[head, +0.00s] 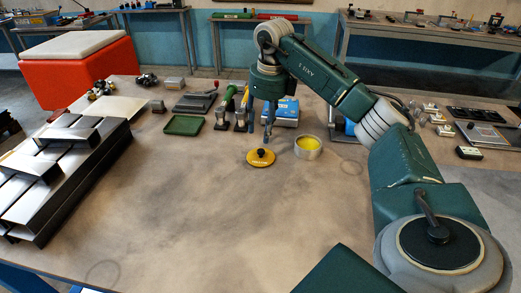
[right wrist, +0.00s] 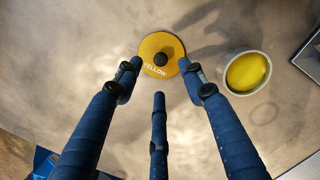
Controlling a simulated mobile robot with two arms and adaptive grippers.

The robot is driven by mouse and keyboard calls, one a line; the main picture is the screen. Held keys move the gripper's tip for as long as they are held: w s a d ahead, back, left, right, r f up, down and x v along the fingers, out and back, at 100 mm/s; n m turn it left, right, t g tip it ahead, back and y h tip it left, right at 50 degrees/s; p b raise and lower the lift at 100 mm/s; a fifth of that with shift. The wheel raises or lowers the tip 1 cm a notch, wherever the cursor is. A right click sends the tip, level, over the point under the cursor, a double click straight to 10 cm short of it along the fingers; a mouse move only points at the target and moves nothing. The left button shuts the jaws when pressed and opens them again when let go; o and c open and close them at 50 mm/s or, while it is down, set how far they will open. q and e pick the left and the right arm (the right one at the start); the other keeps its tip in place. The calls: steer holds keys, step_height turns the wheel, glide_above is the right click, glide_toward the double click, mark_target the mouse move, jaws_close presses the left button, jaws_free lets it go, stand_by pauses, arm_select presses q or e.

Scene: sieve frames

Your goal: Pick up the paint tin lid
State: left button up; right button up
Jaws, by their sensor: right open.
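The paint tin lid (head: 260,158) is a round yellow disc with a dark knob, lying flat on the table. In the right wrist view the lid (right wrist: 162,55) reads "YELLOW" and shows beyond my fingertips. My right gripper (head: 268,132) is open and empty, above the table near the lid. In the right wrist view its three blue fingers (right wrist: 160,85) are spread, with the lid's knob between the two outer ones. An open tin of yellow paint (head: 308,147) stands just right of the lid; it also shows in the right wrist view (right wrist: 247,72). My left gripper is not in view.
A green tray (head: 184,125) lies left of the lid, with green-handled tools (head: 223,105) behind. A blue box (head: 286,112) stands behind the gripper. Metal bars (head: 65,160) are stacked at the left. The table's front middle is clear.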

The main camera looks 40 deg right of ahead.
mark_target(261, 150)
step_height(261, 150, down, 2)
step_height(261, 150, down, 5)
steer(key=shift+w+p, duration=0.15)
steer(key=shift+p, duration=0.8)
steer(key=shift+f, duration=0.3)
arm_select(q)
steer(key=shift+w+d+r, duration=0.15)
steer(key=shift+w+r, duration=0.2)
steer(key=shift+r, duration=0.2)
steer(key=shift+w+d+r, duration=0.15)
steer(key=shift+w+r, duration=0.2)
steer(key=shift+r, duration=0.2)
arm_select(e)
steer(key=shift+w+f, duration=0.1)
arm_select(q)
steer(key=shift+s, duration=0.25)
arm_select(e)
jaws_close()
